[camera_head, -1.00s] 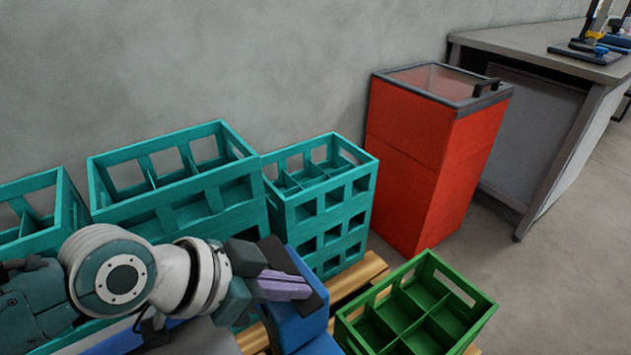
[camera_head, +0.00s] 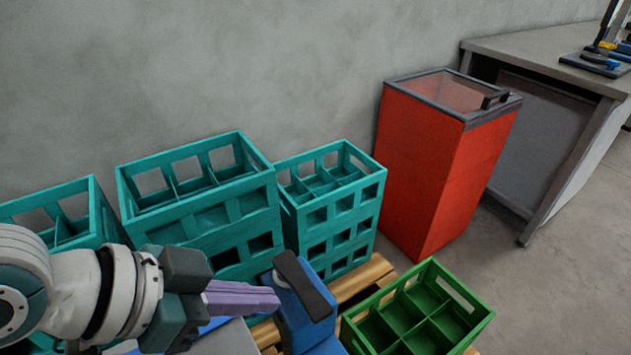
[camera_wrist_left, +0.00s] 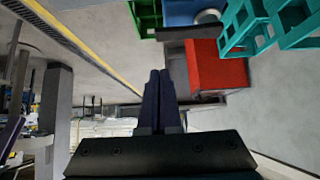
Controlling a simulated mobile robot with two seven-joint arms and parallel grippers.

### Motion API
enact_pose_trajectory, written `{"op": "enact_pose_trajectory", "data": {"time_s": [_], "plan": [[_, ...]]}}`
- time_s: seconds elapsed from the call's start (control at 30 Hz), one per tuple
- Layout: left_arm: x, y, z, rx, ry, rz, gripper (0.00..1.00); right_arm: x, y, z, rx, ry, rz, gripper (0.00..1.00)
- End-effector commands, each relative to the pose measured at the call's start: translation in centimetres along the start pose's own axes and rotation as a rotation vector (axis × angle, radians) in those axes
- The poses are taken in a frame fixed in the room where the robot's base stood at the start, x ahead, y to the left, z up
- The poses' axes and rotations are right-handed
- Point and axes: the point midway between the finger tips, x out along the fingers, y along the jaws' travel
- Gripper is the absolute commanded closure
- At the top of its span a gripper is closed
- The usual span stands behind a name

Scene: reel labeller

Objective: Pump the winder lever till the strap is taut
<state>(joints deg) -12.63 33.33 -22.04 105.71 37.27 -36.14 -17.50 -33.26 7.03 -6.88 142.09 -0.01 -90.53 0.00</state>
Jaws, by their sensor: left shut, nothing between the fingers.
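The winder appears to be the blue body (camera_head: 305,328) at the bottom centre of the head view. A dark flat bar, apparently its lever (camera_head: 305,287), lies across its top and slopes down to the right. My left gripper (camera_head: 277,300) comes in from the left with its purple fingers together and empty. Its tips are just left of the bar, near the blue body; I cannot tell whether they touch. The shut fingers also show in the left wrist view (camera_wrist_left: 159,74). I cannot make out the strap. My right gripper is not in view.
Teal crates (camera_head: 200,195) stand along the wall behind my left arm. A green divided crate (camera_head: 418,310) sits right of the blue body, beside wooden slats (camera_head: 362,280). A red bin (camera_head: 440,165) and a grey bench (camera_head: 535,50) stand farther right, with clear floor in front.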

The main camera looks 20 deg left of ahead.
Motion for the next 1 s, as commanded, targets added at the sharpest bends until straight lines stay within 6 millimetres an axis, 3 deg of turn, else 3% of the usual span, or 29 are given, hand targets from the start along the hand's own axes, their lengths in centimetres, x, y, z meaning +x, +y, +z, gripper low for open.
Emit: {"op": "enact_pose_trajectory", "data": {"time_s": [0.3, 0.57, 0.87, 1.0], "plan": [[0.0, -0.1, 0.0, 0.001, 0.0, -0.001, 1.0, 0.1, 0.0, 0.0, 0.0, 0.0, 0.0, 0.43], [-1.3, -3.1, -1.2, 0.002, -0.003, 0.001, 1.0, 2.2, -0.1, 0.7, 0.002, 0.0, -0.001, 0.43], [-1.4, -3.0, -1.4, -0.002, -0.005, 0.004, 1.0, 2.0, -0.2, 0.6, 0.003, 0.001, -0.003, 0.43], [-0.4, -3.1, -1.3, -0.003, -0.003, 0.003, 1.0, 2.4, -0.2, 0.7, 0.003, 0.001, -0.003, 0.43]]}}
